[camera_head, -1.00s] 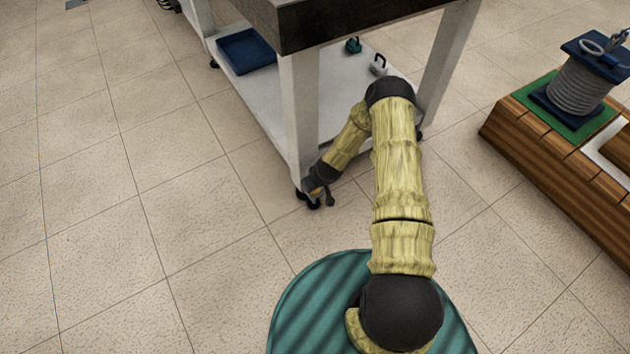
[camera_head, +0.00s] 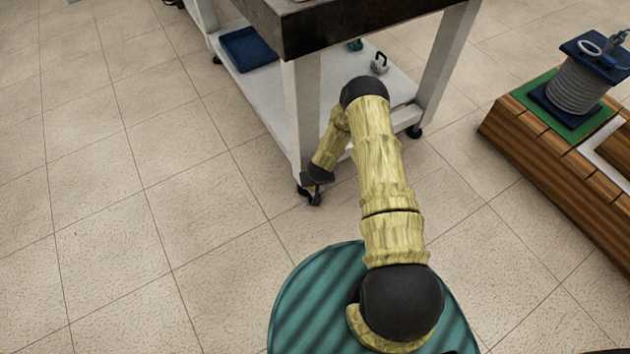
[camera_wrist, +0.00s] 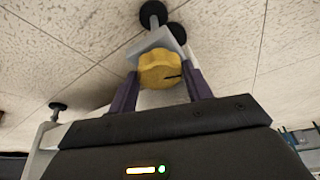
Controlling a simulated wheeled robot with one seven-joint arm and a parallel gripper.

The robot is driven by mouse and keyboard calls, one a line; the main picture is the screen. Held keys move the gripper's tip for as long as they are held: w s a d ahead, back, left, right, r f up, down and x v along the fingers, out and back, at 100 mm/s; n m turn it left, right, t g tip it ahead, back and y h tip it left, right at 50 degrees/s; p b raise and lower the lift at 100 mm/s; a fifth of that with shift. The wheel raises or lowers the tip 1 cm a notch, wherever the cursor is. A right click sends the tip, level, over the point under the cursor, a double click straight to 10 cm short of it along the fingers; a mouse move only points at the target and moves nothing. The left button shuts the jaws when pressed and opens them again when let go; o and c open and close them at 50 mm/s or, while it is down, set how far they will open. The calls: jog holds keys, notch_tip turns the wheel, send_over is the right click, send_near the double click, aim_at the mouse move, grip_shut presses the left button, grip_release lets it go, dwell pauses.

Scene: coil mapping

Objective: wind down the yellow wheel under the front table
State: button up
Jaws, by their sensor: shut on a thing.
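The yellow wheel (camera_wrist: 160,70) is a lobed knob in the middle of the wrist view, just below a black caster on the table's leg. My gripper (camera_wrist: 163,82) has one purple finger on each side of the wheel and is shut on it. In the head view my gripper (camera_head: 315,185) is low at the near leg of the front table (camera_head: 303,105); the wheel is mostly hidden there behind my wrist.
The table's white lower shelf (camera_head: 265,95) holds a blue tray (camera_head: 247,50) and a small white-handled thing (camera_head: 379,63). A wooden platform (camera_head: 560,180) with a grey coil (camera_head: 577,85) stands at right. The floor at left is clear.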

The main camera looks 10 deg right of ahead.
jog(key=o, duration=1)
jog(key=shift+w+a+r, duration=0.1)
jog(key=shift+w+r, duration=0.05)
jog(key=shift+w, duration=0.1)
jog(key=shift+c, duration=0.2)
jog(key=shift+s+a, duration=0.1)
jog(key=shift+s+d, duration=0.1)
jog(key=shift+d, duration=0.1)
jog(key=p+v, duration=0.7)
jog(key=v, duration=1)
jog(key=shift+s, duration=0.15)
